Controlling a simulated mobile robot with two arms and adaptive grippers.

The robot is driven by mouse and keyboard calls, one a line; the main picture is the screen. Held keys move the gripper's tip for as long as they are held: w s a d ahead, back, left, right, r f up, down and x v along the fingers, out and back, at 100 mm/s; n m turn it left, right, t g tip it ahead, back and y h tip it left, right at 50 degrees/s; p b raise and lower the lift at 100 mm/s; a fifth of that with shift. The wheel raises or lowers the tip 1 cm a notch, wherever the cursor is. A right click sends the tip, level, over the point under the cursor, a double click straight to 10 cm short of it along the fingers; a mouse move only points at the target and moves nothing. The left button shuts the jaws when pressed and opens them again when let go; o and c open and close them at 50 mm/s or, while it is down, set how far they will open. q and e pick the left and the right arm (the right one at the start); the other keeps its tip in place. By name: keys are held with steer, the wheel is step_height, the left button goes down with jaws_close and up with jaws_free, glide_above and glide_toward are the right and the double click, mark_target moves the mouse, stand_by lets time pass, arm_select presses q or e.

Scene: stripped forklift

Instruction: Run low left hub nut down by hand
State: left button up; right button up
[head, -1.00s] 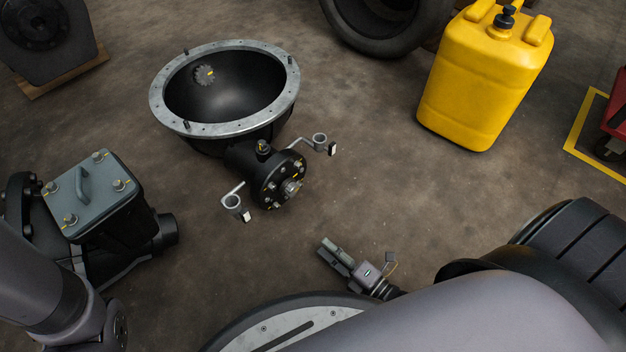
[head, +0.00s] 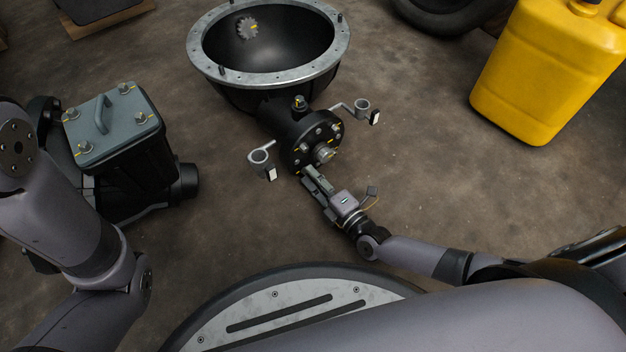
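The black hub (head: 316,143) sticks out from the bowl-shaped housing (head: 265,75). Its round face carries several nuts with yellow marks around a bright central stub (head: 324,153). My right gripper (head: 311,177) is just below the lower left edge of this face, its fingers pointing up and left at it. The fingertips look close to the low left nut, but that nut is too small and partly covered to make out, and contact cannot be told. The gap between the fingers is not clear. My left arm is at the left edge; its gripper is out of view.
Two small ring-shaped cups on bent arms flank the hub, one left (head: 261,156) and one right (head: 362,106). A grey-lidded black box (head: 118,130) stands at left. A yellow canister (head: 545,75) is at upper right. The floor right of the hub is clear.

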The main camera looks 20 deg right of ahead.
steer(key=shift+w+a, duration=0.1)
steer(key=shift+w, duration=0.15)
steer(key=shift+c, duration=0.5)
jaws_close()
steer(key=shift+o, duration=0.8)
jaws_free()
